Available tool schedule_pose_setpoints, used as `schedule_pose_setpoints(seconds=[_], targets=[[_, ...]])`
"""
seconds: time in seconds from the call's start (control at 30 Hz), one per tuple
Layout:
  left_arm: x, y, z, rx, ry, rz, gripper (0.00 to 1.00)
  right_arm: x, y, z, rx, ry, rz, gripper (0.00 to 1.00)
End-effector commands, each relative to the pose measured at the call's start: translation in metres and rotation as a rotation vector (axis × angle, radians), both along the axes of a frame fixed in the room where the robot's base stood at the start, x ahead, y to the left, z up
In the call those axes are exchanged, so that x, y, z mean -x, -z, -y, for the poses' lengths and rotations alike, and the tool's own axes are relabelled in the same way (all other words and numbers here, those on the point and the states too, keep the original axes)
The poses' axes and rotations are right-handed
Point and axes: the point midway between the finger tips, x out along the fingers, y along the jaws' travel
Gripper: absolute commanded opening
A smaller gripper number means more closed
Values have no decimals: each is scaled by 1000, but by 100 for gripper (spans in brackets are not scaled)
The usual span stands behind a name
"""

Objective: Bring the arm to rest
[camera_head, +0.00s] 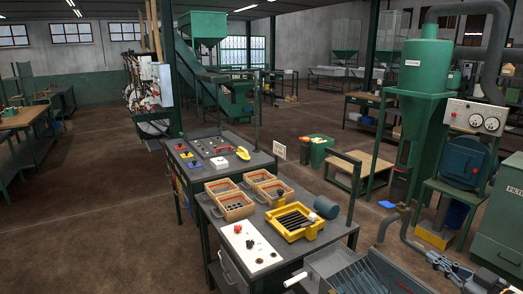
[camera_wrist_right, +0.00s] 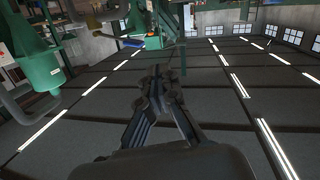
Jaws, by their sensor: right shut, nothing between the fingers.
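My right gripper (camera_wrist_right: 157,78) shows in the right wrist view, its dark fingers drawn together at the tips with nothing between them. It is held in free air and touches nothing that I can see. Behind it is the dark ceiling (camera_wrist_right: 230,110) with rows of bright strip lights, so this view is turned over or tilted upward. My left gripper is not in view.
A workbench (camera_head: 337,232) holds several wooden boxes, a yellow tray (camera_head: 294,222) and a white panel (camera_head: 248,246). A bluish sloped grate (camera_head: 365,275) is at the bottom. A green cyclone (camera_head: 424,75) stands at right. Open brown floor (camera_head: 110,215) lies at left.

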Motion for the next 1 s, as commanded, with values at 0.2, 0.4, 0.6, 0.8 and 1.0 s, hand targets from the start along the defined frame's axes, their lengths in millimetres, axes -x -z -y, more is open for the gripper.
schedule_pose_setpoints(seconds=[0.2, 0.4, 0.6, 0.8, 1.0], targets=[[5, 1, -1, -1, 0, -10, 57, 16, 43, -23, -28, 177, 10, 0], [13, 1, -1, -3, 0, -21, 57, 67, 115, -56, -14, 440, -164, 0], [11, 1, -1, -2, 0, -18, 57, 160, 185, -109, 66, 562, -557, 0], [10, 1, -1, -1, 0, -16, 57, 227, 210, -154, 123, 504, -832, 0], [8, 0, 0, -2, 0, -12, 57, 278, 215, -191, 154, 398, -1021, 0]])
